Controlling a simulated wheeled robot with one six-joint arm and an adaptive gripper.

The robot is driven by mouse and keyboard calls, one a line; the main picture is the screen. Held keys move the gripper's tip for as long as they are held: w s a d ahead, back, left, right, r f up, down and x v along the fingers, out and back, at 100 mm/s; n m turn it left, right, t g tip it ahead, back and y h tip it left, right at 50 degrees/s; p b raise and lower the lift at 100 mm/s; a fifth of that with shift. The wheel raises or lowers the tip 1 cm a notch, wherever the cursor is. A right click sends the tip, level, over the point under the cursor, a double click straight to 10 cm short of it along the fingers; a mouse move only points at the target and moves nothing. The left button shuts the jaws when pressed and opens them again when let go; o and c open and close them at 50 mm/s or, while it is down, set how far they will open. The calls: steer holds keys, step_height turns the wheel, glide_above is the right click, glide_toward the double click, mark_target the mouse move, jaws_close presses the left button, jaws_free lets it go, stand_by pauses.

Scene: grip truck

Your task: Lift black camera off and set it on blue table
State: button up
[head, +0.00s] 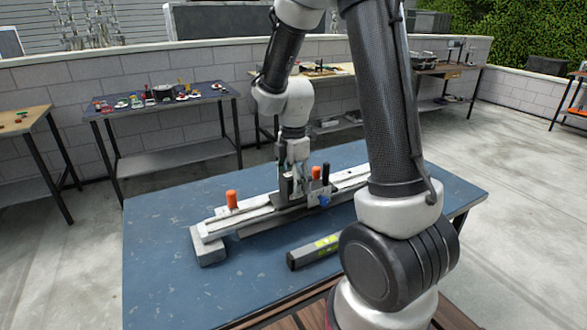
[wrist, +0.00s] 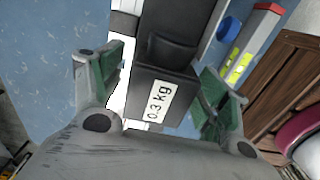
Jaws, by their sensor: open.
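The black camera (wrist: 165,80) is a dark block with a white "0.3 kg" label. It sits on the pale rail (head: 215,225) that lies across the blue table (head: 160,240). My gripper (head: 292,175) reaches down over it from above. In the wrist view my gripper (wrist: 162,78) is open, with a green-padded finger on each side of the camera. A gap shows at the left finger; whether the right finger touches cannot be told. In the head view the gripper hides much of the camera.
Orange knobs (head: 231,199) and a blue knob (head: 325,201) stand along the rail. The table's left part is bare. A side table with small items (head: 160,100) stands behind.

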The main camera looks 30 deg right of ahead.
steer(key=shift+f, duration=0.8)
steer(key=c, duration=1.3)
steer(key=o, duration=0.5)
steer(key=shift+c, duration=1.3)
steer(key=shift+r, duration=1.3)
steer(key=shift+r, duration=2.5)
